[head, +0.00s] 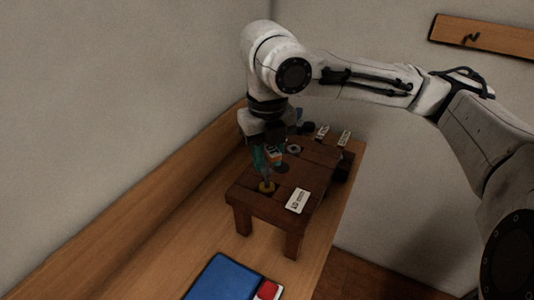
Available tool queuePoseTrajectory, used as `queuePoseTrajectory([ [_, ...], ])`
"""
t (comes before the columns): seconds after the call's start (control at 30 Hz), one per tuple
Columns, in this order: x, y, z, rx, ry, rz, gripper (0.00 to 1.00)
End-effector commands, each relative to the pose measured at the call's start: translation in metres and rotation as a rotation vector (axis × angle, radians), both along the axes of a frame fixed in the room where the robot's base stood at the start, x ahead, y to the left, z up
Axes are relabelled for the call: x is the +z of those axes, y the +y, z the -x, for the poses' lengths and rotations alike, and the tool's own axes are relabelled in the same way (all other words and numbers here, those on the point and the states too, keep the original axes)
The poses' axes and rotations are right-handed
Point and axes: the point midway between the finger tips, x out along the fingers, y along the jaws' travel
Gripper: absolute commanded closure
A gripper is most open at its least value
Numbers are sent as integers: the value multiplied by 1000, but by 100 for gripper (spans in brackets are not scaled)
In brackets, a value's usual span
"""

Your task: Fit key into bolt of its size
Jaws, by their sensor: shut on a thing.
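My gripper (266,148) is above a small dark wooden stand (240,193) and is shut on the key. The key (260,160) looks teal and orange and points down, with its upper part hidden by the jaws. Its lower end is at or just above a yellow round bolt (267,187) near the stand's front left. I cannot tell whether the tip is inside it. A grey ring-shaped bolt (294,149) is farther back on the stand. A dark round spot (282,169) lies between them, too small to make out.
A white size label (298,201) lies on the stand's front right. Two more labels (322,132) (344,138) stand at the back. A blue mat (222,279) and a red item (268,290) lie in front on the wooden bench (160,255). A wall is close on the left.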

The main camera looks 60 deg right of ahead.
Motion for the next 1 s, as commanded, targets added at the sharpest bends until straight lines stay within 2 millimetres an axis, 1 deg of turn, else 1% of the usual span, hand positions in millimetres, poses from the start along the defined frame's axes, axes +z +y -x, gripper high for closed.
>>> queuePoseTrajectory([
  [1.0, -24, 0, 0, 0, 0, 0, 100],
])
